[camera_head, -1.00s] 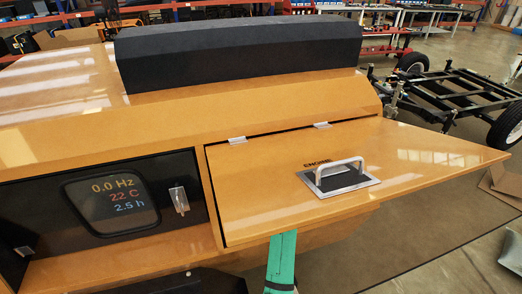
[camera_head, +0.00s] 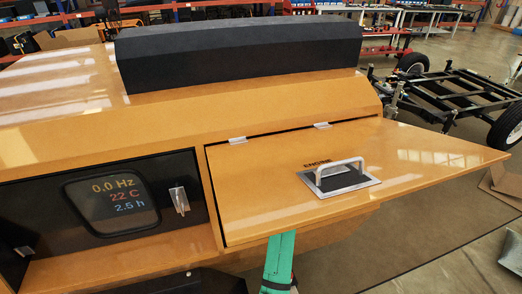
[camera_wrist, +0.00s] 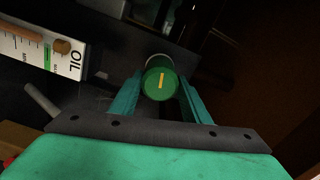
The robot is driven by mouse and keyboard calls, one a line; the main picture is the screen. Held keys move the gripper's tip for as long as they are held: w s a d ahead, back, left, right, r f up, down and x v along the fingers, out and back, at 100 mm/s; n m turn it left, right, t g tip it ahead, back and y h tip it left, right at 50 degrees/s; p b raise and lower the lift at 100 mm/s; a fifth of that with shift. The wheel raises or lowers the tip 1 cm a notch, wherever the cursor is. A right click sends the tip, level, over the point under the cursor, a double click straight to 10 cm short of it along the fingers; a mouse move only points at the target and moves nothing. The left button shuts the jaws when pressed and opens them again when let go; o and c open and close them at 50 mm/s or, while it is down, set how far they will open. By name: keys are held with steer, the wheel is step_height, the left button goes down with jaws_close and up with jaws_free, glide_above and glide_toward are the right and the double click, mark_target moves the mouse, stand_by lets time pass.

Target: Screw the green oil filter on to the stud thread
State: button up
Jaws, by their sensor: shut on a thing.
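The green oil filter (camera_wrist: 160,84) shows end-on in the middle of the wrist view, a round green can with a short yellow mark on its face. My gripper (camera_wrist: 160,78) has its two teal fingers on either side of the filter and is shut on it. A pale ring shows just behind the filter's far end. The stud thread cannot be made out, so I cannot tell whether the filter touches it. In the head view the engine panel hides the filter and my gripper.
A display (camera_head: 112,200) reads 0.0 Hz.

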steer(key=shift+a+r, duration=0.2)
steer(key=shift+r, duration=0.05)
steer(key=o, duration=1.2)
steer(key=shift+w, duration=0.1)
steer(key=shift+o, duration=0.8)
steer(key=shift+d+f, duration=0.1)
steer(key=shift+f, duration=0.1)
